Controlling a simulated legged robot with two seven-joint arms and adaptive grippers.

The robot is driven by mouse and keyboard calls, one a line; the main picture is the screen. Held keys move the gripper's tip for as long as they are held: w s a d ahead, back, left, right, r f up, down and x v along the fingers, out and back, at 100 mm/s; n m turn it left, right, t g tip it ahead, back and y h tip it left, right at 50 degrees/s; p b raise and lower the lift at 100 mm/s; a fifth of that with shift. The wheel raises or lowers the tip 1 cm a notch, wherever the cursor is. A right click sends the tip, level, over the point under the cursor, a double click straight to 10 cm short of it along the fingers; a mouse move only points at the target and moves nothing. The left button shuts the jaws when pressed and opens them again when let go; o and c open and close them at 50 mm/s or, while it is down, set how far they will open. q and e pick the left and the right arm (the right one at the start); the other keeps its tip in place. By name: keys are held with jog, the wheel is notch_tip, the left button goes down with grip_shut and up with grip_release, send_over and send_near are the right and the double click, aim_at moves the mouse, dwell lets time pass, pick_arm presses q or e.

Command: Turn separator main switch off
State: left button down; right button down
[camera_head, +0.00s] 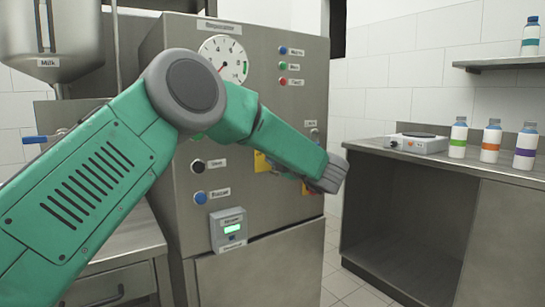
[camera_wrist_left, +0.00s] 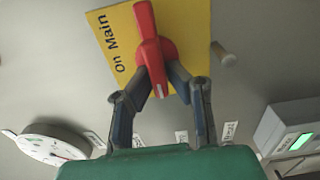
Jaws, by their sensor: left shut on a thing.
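The main switch is a red rotary handle (camera_wrist_left: 150,40) on a yellow plate (camera_wrist_left: 112,45) in the left wrist view. The plate reads "On Main", turned on its side in this view. My left gripper (camera_wrist_left: 163,82) is shut on the lower end of the handle, one dark finger on each side. In the head view my green left arm crosses in front of the steel separator cabinet (camera_head: 270,230). Only slivers of the yellow plate (camera_head: 261,162) show behind the arm there. The handle and fingertips are hidden in that view. My right gripper is not in view.
The cabinet carries a round gauge (camera_head: 223,58), indicator lights, a black knob (camera_head: 198,166), a blue button (camera_head: 200,197) and a green-lit display box (camera_head: 229,230). A counter with a hotplate (camera_head: 416,143) and several bottles stands right. Open floor lies between cabinet and counter.

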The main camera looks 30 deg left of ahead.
pick_arm(q)
jog(key=c, duration=1.6)
grip_release()
jog(key=shift+w, duration=0.1)
jog(key=shift+w+a+f, duration=0.1)
jog(key=shift+w+f, duration=0.05)
jog(key=shift+s+d, duration=0.2)
jog(key=shift+d, duration=0.05)
jog(key=v, duration=1.1)
jog(key=shift+d+f, duration=0.1)
jog(key=shift+d, duration=0.1)
jog(key=shift+f, duration=0.1)
